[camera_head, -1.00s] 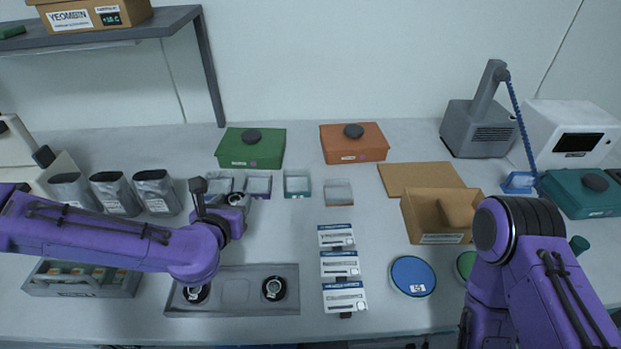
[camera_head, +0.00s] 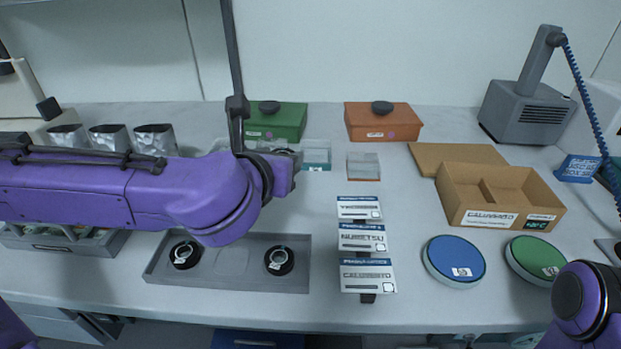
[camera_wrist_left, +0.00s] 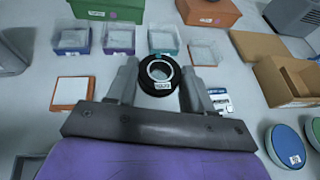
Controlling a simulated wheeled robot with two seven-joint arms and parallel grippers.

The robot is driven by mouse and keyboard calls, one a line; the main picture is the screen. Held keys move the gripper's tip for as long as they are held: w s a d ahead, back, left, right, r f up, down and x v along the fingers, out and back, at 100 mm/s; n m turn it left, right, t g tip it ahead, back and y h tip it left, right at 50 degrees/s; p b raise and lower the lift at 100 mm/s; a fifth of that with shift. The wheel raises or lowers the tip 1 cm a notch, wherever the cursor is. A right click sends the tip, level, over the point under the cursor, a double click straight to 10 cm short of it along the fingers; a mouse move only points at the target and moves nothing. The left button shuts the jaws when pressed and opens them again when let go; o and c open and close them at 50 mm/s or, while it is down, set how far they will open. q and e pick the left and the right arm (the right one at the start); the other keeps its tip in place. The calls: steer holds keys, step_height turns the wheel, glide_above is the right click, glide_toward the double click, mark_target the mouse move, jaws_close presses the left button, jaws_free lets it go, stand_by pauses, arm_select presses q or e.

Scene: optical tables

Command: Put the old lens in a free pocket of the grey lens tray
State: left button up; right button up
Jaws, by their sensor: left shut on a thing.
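My left gripper (camera_wrist_left: 160,80) is shut on the old lens (camera_wrist_left: 148,83), a black ring with a pale inner rim, a white label and a small blue mark. It holds the lens above the table. The grey lens tray (camera_head: 215,283) lies in front of and below my left arm. One black lens sits at its left and another at its right; the middle part between them shows no lens. My right gripper is out of view.
Small clear-sided boxes (camera_head: 316,156) stand behind my left gripper. Labelled packets (camera_head: 367,275) lie right of the tray. Beyond them are a blue-topped round tin (camera_head: 454,260), a green-topped one (camera_head: 537,259) and an open cardboard box (camera_head: 466,210).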

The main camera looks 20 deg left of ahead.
arm_select(q)
steer(key=w+p, duration=0.1)
steer(key=r+p, duration=0.1)
steer(key=p, duration=0.1)
steer(key=shift+w+a, duration=0.15)
steer(key=shift+w, duration=0.25)
steer(key=w+a+f+p, duration=0.1)
steer(key=w+f+p, duration=0.1)
steer(key=w+f, duration=0.1)
steer(key=w+a+f+p, duration=0.1)
steer(key=w+f+p, duration=0.2)
steer(key=w+a+f+p, duration=0.2)
steer(key=w+f, duration=0.1)
steer(key=shift+w+f, duration=0.2)
steer(key=shift+f, duration=0.15)
steer(key=f+p, duration=0.1)
steer(key=f, duration=0.2)
steer(key=shift+w+a+f, duration=0.1)
steer(key=shift+w+f, duration=0.1)
steer(key=shift+f, duration=0.25)
steer(key=o, duration=1)
